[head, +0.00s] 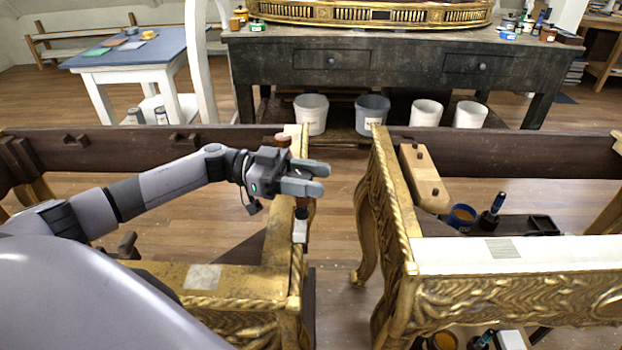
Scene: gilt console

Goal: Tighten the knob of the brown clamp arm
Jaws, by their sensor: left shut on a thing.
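My left gripper (308,178) reaches in from the left over the inner rail of the left gilt frame. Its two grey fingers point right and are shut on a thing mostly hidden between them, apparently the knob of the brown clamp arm. A brown piece (302,203) with a dark lower end shows just below the near finger, above a small white block (300,231) on the rail. A rounded brown piece (282,140) shows behind the gripper, near the far end of the rail. Which brown parts belong together is hard to tell. My right gripper is not in view.
The left gilt frame (240,281) and right gilt frame (500,290) stand apart with floor between them. A light wooden block (425,178), a blue-rimmed pot (461,217) and a dark tray (528,225) are at right. Several buckets stand under the dark bench (400,62).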

